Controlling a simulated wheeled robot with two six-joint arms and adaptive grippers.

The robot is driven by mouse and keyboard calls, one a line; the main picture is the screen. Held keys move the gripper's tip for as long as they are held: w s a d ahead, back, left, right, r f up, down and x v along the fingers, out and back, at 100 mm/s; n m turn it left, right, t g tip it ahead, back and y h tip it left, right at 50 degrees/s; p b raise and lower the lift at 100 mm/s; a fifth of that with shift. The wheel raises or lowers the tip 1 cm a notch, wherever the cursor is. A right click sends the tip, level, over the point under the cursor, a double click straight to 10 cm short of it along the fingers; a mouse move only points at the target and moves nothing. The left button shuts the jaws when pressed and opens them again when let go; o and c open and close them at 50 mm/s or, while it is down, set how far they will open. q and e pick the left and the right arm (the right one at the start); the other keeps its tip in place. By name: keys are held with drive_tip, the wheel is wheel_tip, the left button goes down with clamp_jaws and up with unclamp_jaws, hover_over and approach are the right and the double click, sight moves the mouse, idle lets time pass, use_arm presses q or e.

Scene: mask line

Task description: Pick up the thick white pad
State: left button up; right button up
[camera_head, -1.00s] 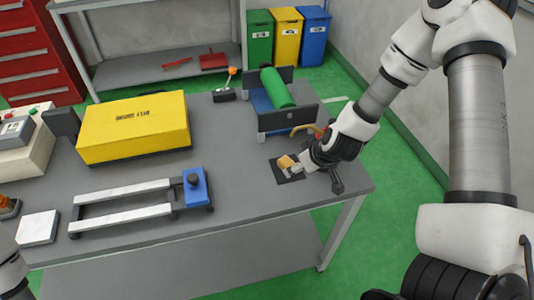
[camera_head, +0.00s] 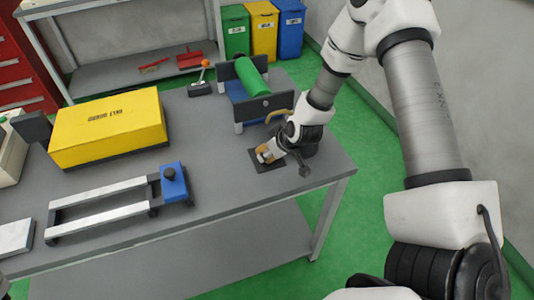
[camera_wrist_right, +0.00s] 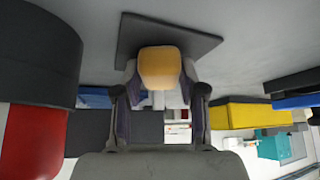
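A thick white pad (camera_head: 16,237) lies flat on the grey workbench at the left edge of the head view, partly cut off by the frame. My right gripper (camera_head: 265,155) is far from it, low over a dark square mat (camera_head: 271,167) at the bench's right end. A tan-orange block (camera_wrist_right: 160,68) sits between its two fingertips in the right wrist view. The fingertips are close to both sides of the block, but I cannot tell whether they press on it. My left gripper is not in view; only a sliver of my left arm shows at the lower left.
A metal rail frame with a blue block (camera_head: 174,182) lies right of the pad. A yellow box (camera_head: 108,127) stands behind it. A fixture with a green roller (camera_head: 251,77) stands behind my right gripper. The front middle of the bench (camera_head: 225,190) is clear.

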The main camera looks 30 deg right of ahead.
sight(265, 149)
idle(0.3)
drive_tip(key=shift+r, duration=0.25)
drive_tip(key=r, duration=0.1)
drive_tip(key=r+p, duration=0.1)
drive_tip(key=r, duration=0.1)
drive_tip(key=shift+s+d+r, duration=0.1)
drive_tip(key=shift+s+d, duration=0.05)
drive_tip(key=shift+s, duration=0.05)
drive_tip(key=s+d+p, duration=0.1)
drive_tip(key=s, duration=0.1)
drive_tip(key=s+d+p, duration=0.1)
drive_tip(key=s, duration=0.1)
drive_tip(key=s+d+r+p, duration=0.1)
drive_tip(key=s+d+p, duration=0.2)
drive_tip(key=s+p, duration=0.1)
drive_tip(key=s+d+p, duration=0.1)
drive_tip(key=s+p, duration=0.1)
drive_tip(key=s+d+p, duration=0.2)
drive_tip(key=shift+s+r+p, duration=0.25)
drive_tip(key=shift+s+p, duration=0.05)
drive_tip(key=shift+p, duration=0.1)
drive_tip(key=shift+s+d+f, duration=0.1)
drive_tip(key=shift+s+f, duration=0.05)
drive_tip(key=shift+s, duration=0.15)
drive_tip(key=shift+o, duration=0.2)
drive_tip(key=shift+w+f, duration=0.1)
